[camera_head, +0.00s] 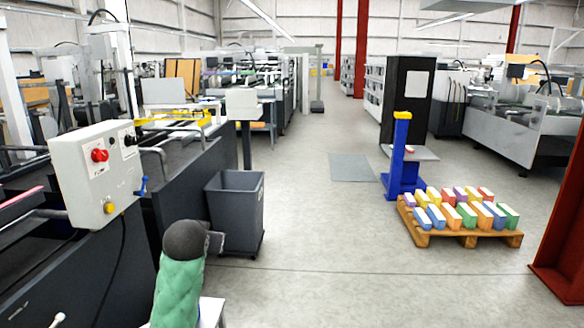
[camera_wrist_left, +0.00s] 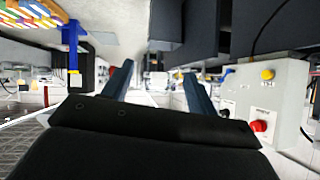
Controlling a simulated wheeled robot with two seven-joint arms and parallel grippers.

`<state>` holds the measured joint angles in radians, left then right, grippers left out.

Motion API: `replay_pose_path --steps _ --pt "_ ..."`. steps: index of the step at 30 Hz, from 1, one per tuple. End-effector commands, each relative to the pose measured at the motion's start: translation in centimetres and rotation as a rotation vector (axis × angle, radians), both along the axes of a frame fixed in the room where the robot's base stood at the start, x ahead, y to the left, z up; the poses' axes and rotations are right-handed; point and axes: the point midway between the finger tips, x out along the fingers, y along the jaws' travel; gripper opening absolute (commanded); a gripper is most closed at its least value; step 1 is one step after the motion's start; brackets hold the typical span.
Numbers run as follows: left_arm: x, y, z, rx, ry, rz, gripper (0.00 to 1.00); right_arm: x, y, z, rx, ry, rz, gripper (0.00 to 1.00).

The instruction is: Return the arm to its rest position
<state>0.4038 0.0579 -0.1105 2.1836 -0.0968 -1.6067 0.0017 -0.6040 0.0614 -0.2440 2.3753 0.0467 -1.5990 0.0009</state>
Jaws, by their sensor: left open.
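My left gripper (camera_wrist_left: 158,80) shows in the left wrist view with its two dark fingers spread apart and nothing between them. In the head view, an arm link of mine with a green cover and dark end (camera_head: 180,280) rises at the bottom; I cannot make out the gripper's fingers there. My right gripper is in neither view.
A white control box (camera_head: 95,175) with a red knob stands at the left; it also shows at the right of the wrist view (camera_wrist_left: 285,95). A grey bin (camera_head: 236,212) stands beside the machine. A pallet (camera_head: 465,237) holds several coloured boxes beside a blue post (camera_head: 398,160). The central floor is clear.

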Motion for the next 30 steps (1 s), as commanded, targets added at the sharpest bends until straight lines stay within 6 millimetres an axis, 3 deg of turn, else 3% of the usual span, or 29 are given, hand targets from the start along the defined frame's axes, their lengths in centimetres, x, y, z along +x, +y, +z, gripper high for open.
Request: replay_pose_path --steps 3,12,30 --pt "-3.4 -1.7 -3.1 -0.022 0.043 -0.054 0.58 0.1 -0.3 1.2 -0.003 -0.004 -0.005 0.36" --pt "-11.8 -5.1 -10.0 -0.075 0.157 -0.156 0.58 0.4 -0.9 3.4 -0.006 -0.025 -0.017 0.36" --pt "-29.4 -8.1 -23.3 -0.133 0.474 -0.211 0.58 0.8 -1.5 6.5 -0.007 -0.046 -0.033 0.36"
